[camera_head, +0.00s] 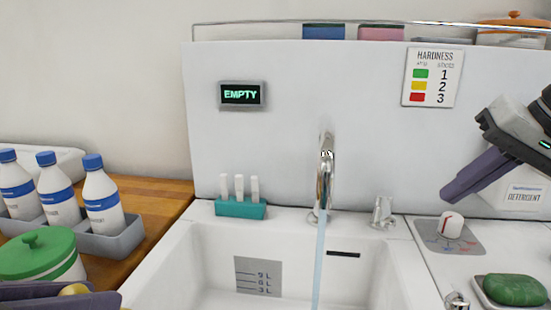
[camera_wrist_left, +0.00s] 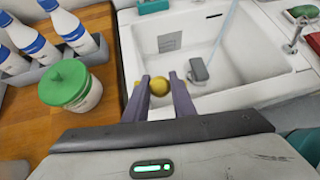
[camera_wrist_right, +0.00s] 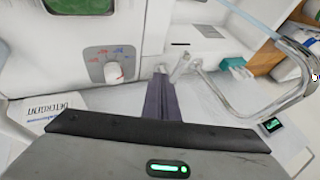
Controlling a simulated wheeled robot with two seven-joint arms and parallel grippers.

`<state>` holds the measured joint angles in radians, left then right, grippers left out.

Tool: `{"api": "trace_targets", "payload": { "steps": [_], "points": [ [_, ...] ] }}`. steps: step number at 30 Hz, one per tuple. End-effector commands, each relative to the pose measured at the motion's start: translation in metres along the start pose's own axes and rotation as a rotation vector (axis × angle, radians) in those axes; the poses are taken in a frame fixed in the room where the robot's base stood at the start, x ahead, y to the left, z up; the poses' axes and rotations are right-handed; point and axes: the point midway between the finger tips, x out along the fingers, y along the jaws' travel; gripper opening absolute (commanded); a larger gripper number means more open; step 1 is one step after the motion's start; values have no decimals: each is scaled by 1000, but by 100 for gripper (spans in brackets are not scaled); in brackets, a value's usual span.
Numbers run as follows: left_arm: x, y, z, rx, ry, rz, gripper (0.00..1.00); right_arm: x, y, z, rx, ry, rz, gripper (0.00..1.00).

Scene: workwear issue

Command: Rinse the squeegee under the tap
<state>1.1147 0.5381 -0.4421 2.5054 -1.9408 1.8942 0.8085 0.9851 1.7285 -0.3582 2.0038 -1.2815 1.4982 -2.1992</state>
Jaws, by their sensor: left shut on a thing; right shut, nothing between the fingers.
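The chrome tap (camera_head: 325,175) stands behind the white sink (camera_head: 170,275), and a pale blue water stream (camera_head: 319,265) runs from it. My left gripper (camera_head: 62,291) is low at the left, before the sink. In the left wrist view its fingers (camera_wrist_left: 160,88) are shut on a round yellow thing (camera_wrist_left: 160,88). I cannot tell whether this is part of the squeegee. A dark grey block (camera_wrist_left: 199,70) shows inside the sink, and I cannot tell what it is. My right gripper (camera_head: 448,192) is shut and empty, right of the tap, above the dial (camera_head: 452,225).
Bottles (camera_head: 104,195) in a grey tray and a green-lidded jar (camera_head: 45,255) stand on the wooden counter at left. A teal holder (camera_head: 240,209) stands behind the sink. A lever (camera_head: 383,210) and green soap (camera_head: 515,290) are at right. The wall display (camera_head: 240,94) reads EMPTY.

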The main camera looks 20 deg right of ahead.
Motion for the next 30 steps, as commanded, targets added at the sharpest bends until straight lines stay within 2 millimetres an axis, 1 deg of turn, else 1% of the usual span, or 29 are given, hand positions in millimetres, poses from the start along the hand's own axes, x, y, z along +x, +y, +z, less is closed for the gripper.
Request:
{"api": "trace_targets", "payload": {
  "steps": [1, 7, 9, 15, 20, 30],
  "points": [
    [1, 0, -1, -1, -2, 0, 0, 13, 0, 1, 0, -4, 1, 0],
    [2, 0, -3, -1, -2, 0, 0, 56, 0, 1, -2, -4, -1, 0],
    [-4, 0, 6, -1, -2, 1, 0, 57, -14, 0, -6, -4, -6, 0],
    [-8, 0, 11, -1, -2, 1, 0, 69, -29, 2, -3, -1, -3, 0],
    [-9, 0, 12, -1, -2, 0, 0, 74, -34, 2, -1, 0, -1, 0],
    [-9, 0, 12, -1, -2, 0, 0, 74, -34, 2, -1, 0, 0, 0]
  ]
}}
